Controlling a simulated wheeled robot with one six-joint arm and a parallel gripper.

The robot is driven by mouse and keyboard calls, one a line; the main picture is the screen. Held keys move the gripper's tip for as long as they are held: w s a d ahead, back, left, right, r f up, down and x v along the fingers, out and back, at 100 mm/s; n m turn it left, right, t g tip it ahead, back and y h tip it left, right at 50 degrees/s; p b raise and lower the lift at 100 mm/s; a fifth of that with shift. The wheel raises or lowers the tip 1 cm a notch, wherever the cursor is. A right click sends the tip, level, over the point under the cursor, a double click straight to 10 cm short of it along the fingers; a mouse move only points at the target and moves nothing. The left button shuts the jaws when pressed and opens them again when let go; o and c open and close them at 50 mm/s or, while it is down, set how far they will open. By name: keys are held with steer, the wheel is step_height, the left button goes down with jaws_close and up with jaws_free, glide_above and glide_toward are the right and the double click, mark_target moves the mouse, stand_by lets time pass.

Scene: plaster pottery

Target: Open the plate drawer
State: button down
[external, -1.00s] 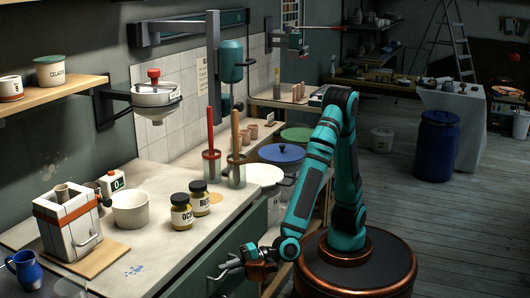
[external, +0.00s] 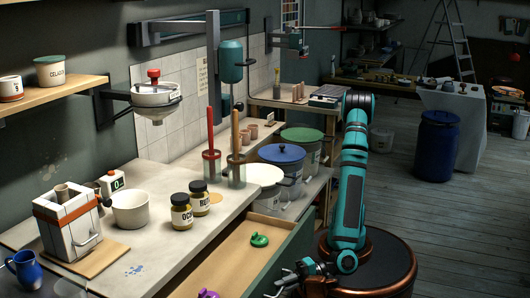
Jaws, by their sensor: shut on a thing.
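The plate drawer (external: 222,262) stands pulled well out from under the worktop, and its pale wooden inside shows. Its dark green front (external: 290,246) faces right, towards my base. A green object (external: 259,240) and a purple object (external: 208,294) lie inside; the purple one is cut by the lower picture edge. My gripper (external: 290,279) is at the outer side of the drawer front, shut on the drawer's handle (external: 276,287). The jaws hide part of the handle.
The worktop (external: 165,245) above the drawer bears two jars (external: 191,207), a white tub (external: 130,209) and a plaster mould (external: 68,222). Lidded buckets (external: 282,160) stand behind the drawer. Bare floor (external: 425,215) lies to the right of my base.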

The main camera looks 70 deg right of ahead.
steer(key=shift+s, duration=0.15)
steer(key=c, duration=1.5)
jaws_free()
steer(key=v, duration=1.7)
steer(key=shift+s+d+r, duration=0.1)
steer(key=shift+s, duration=0.05)
